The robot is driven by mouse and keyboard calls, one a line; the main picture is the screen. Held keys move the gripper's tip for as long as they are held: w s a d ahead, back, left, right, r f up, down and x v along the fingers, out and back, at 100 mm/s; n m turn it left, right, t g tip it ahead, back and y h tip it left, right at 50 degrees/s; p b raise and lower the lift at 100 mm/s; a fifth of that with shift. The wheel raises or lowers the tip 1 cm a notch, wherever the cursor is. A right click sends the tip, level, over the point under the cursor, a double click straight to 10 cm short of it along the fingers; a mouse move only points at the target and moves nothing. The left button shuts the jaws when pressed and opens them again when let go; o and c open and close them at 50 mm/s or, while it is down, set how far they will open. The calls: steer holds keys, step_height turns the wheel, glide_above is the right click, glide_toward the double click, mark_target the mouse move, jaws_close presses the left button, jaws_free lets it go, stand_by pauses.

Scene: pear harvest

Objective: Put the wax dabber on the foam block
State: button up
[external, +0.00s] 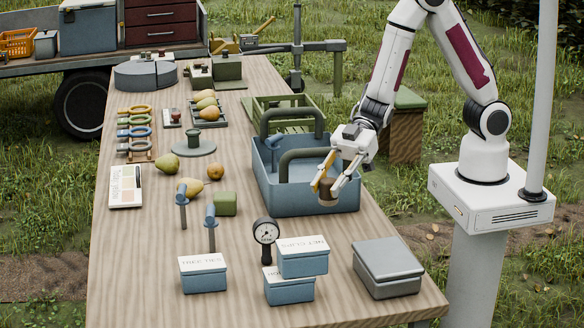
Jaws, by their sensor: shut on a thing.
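My gripper (332,180) is shut on a small brown, round-bodied thing (327,193), which looks like the wax dabber. A yellow-orange piece shows beside it at the left finger; I cannot tell whether it belongs to the held thing. The gripper points down in front of the blue tote. I cannot tell exactly how high the held thing is above it. A small green block (224,204), likely the foam block, sits on the table left of the tote. Its visible top looks bare, and it stands apart from my gripper.
The blue tote (310,199) with its raised dark handles stands beside the green block. Two blue-handled tools (211,225) stand close to the block. A dial gauge (265,236), lidded blue boxes (204,274) and a grey box (387,267) are at the front. Pears (168,163) lie behind.

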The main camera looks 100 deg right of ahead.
mark_target(326, 180)
steer(key=shift+r, duration=2.5)
steer(key=shift+w+d+r, duration=0.1)
steer(key=shift+w+d, duration=0.1)
steer(key=shift+w, duration=0.05)
steer(key=w+d+m+t+h, duration=0.1)
steer(key=w+d+m+h, duration=0.1)
steer(key=w+d, duration=0.6)
steer(key=w+d+m+t+h, duration=0.1)
steer(key=w+d, duration=0.4)
steer(key=d, duration=0.8)
steer(key=w+d+m+t+h, duration=0.1)
steer(key=w+d+m+h, duration=0.1)
steer(key=w+d, duration=0.6)
step_height(326, 180, down, 5)
steer(key=s+d, duration=0.1)
steer(key=d, duration=0.1)
steer(key=shift+s+d, duration=0.25)
steer(key=shift+d, duration=0.05)
steer(key=shift+f, duration=3.2)
